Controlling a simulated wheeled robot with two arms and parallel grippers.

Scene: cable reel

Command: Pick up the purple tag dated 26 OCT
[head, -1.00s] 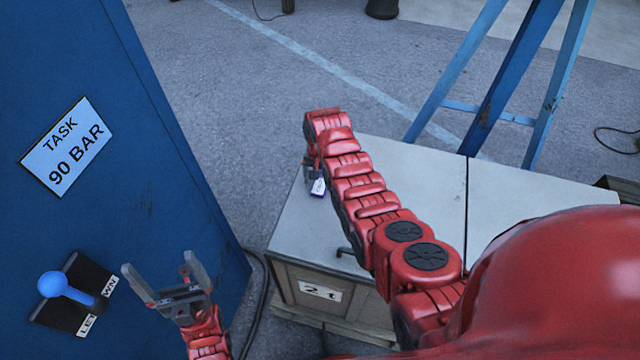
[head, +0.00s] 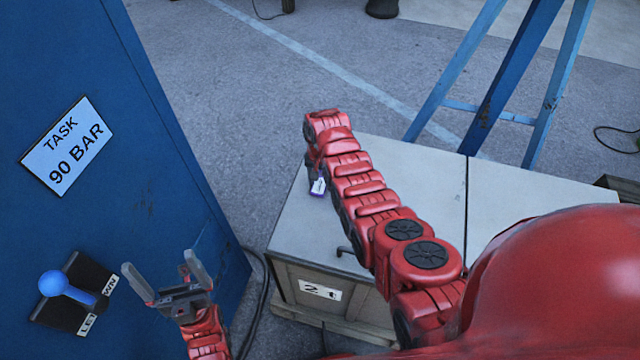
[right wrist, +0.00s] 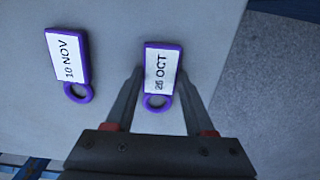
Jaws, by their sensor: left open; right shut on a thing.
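The purple-rimmed tag with a white label reading OCT (right wrist: 160,70) lies between the fingertips of my right gripper (right wrist: 161,74) in the right wrist view; its day number is blurred but looks like 26. The gripper is shut on it, and the ring end points towards the gripper body. A second purple tag, 10 NOV (right wrist: 66,58), lies to the left, apart from the fingers. In the head view a small white and purple tag (head: 318,187) shows beside my right arm's end; its text is unreadable there. My left gripper (head: 158,262) is open and empty.
The tags are over a pale grey crate top (head: 400,165) marked 2 t. A blue cabinet (head: 150,120) with a 90 BAR sign and a blue-knobbed lever (head: 54,284) stands at left, near my left gripper. Blue stand legs (head: 510,75) rise behind the crate.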

